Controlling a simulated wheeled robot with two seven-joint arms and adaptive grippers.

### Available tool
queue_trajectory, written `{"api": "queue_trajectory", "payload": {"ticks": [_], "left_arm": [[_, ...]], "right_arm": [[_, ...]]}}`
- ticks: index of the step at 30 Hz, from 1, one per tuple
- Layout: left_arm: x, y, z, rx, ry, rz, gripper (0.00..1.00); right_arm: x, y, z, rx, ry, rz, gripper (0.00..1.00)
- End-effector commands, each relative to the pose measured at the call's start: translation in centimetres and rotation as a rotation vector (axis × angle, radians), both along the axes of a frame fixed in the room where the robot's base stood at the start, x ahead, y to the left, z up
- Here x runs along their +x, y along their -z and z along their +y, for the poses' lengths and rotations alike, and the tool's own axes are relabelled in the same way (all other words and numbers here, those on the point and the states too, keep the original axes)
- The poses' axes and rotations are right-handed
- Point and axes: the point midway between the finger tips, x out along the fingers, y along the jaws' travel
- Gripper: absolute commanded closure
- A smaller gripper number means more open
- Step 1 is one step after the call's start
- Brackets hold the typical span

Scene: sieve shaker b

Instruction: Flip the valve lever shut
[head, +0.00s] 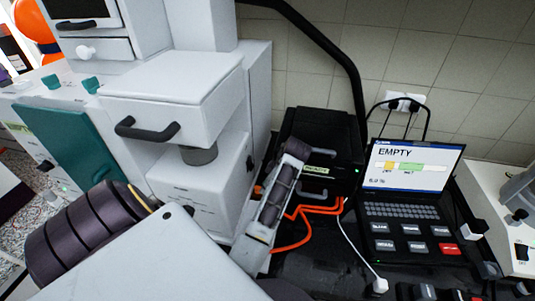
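My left gripper (328,173) is in the middle of the head view, at the end of my white and dark arm. Its two grey fingers point right and stand apart, with no object visible between them. They are in front of a black box (330,122) with a small green label (320,169). Orange tubes (318,209) run just below the lower finger. I cannot clearly make out the valve lever; my arm and gripper cover part of that area. My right gripper is not in view.
A laptop (408,211) reading "EMPTY" stands right of the box. A white cable (355,240) runs to a small plug on the dark bench. A large white machine (198,95) with a black handle stands left. A tiled wall (455,70) closes the back.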

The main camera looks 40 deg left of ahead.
Motion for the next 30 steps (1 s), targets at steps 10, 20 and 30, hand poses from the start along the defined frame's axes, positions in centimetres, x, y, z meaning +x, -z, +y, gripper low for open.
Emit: {"api": "queue_trajectory", "payload": {"ticks": [10,20,30], "left_arm": [[0.0,0.01,-0.02,0.0,0.0,0.0,0.88],[-0.04,0.01,0.01,0.0,0.004,0.0,1.0],[-0.5,0.05,-0.13,0.001,0.087,0.001,1.0]], "right_arm": [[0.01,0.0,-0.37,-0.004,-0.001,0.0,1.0],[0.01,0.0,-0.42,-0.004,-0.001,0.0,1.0],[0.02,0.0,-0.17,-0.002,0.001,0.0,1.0]]}}
